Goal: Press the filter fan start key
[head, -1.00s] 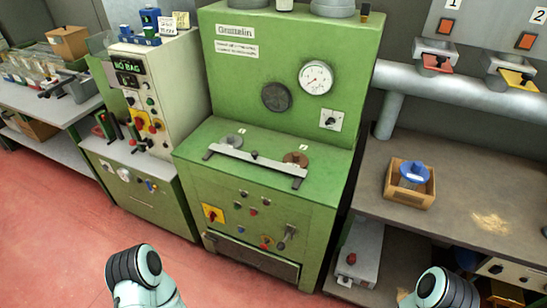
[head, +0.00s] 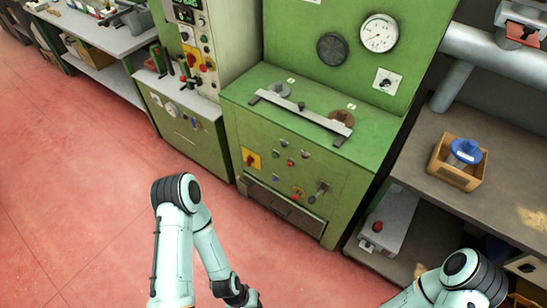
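The green machine (head: 290,210) stands ahead, with small coloured buttons (head: 290,163) and a dark lever (head: 318,191) on its front panel. A yellow plate with a red switch (head: 251,159) is at the panel's left. The pale cabinet to its left carries more keys and knobs (head: 193,56). Labels are too small to read, so I cannot tell which key is the filter fan start key. My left gripper (head: 246,298) is at the bottom edge, dark and partly cut off, below and in front of the machine, apart from it. My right arm shows at bottom right; its gripper is out of view.
A bar (head: 300,113) lies across the green machine's ledge. A brown bench (head: 500,180) at the right holds a wooden box (head: 457,174) with a blue-topped item. A grey box (head: 388,220) sits on its lower shelf. The red floor (head: 90,200) in front is clear.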

